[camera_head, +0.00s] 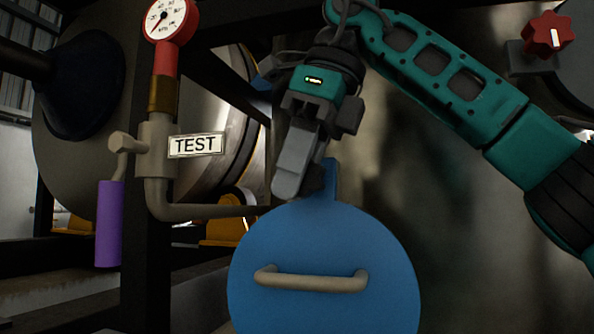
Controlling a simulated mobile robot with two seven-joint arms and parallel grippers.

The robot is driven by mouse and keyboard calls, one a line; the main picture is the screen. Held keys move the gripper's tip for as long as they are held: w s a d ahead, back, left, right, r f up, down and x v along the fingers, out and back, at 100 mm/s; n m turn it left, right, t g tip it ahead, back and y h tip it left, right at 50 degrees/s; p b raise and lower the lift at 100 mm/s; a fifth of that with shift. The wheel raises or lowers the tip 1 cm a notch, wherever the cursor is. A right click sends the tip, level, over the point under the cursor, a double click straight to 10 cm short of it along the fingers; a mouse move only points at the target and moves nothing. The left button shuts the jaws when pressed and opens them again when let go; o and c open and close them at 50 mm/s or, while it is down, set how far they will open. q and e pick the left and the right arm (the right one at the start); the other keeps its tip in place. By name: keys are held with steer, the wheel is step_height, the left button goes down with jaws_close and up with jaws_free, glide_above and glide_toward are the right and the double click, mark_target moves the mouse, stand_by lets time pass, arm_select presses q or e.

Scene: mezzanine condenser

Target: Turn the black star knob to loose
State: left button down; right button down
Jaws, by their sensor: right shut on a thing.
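My right gripper (299,187) reaches down in the middle of the view, its grey fingers at the top edge of a blue round cover (322,235). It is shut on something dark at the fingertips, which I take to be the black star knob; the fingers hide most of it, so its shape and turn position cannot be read. A narrow blue tab of the cover rises just right of the fingertips. My left gripper is not in view.
The cover has a beige bar handle (311,281). At left stand a pipe with a red gauge (169,20), a TEST tag (195,144) and a purple-handled valve lever (110,223). A red knob with a white mark (547,35) is at upper right. Dark frame bars stand behind.

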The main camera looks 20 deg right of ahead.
steer(key=shift+g+h, duration=0.3)
steer(key=shift+h, duration=0.1)
stand_by(0.3)
steer(key=c, duration=0.9)
jaws_free()
steer(key=shift+y, duration=0.3)
